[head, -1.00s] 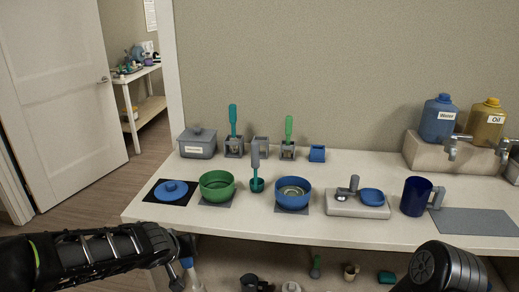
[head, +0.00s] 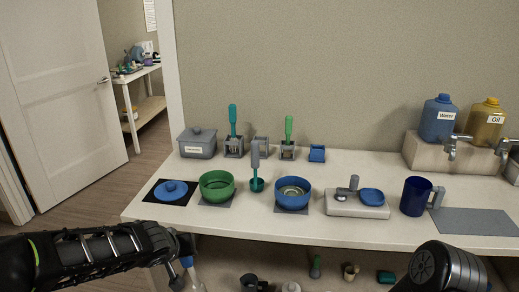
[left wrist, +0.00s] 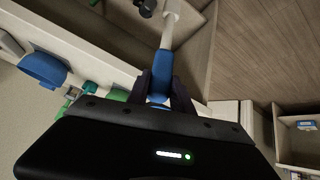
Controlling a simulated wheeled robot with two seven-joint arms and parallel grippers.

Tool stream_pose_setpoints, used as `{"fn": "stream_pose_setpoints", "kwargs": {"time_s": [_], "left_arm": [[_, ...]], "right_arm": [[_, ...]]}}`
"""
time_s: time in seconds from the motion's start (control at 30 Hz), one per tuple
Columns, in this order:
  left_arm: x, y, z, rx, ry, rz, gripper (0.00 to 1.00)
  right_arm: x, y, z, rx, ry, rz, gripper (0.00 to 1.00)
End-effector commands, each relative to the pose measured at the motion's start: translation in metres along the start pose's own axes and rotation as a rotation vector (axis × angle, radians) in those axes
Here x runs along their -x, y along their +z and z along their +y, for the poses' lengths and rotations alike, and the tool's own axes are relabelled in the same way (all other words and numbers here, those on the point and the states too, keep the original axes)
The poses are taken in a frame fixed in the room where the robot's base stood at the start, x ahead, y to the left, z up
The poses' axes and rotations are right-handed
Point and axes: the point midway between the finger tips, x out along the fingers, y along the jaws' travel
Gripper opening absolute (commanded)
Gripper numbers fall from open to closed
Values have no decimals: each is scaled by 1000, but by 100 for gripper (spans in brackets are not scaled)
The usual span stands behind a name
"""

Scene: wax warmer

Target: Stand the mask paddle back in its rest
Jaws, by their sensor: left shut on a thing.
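My left gripper (left wrist: 160,88) is shut on the blue handle of a paddle-like tool (left wrist: 167,50). Its pale shaft runs toward the top of the left wrist view, and its far end is not clear. In the head view my left gripper (head: 183,268) is low, in front of the table's left front edge, with the tool partly hidden. Several small rests stand at the back of the table. A grey rest (head: 234,152) holds a teal-handled tool, and another (head: 287,155) a green-handled one. The grey rest between them (head: 261,142) looks empty. My right gripper is out of view.
A green bowl (head: 217,192), blue bowl (head: 293,203), blue lid (head: 171,190) and grey lidded box (head: 197,150) stand around. A blue mug (head: 415,202) is at right. A shelf lies below the tabletop.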

Motion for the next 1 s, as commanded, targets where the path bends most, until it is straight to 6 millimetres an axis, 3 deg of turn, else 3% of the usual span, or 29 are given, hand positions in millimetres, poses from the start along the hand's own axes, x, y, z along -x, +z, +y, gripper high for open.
{"fn": "stream_pose_setpoints", "kwargs": {"time_s": [0.1, 0.5, 0.83, 1.0], "left_arm": [[0, 0, 0, 0, 0, 0, 0], [-1, 3, -1, -2, -2, 1, 0], [-12, 50, -14, -4, -8, 2, 0], [-13, 61, -14, -1, 1, 0, 0]], "right_arm": [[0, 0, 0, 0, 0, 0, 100], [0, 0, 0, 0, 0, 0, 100], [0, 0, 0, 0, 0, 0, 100], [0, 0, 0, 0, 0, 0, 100]]}}
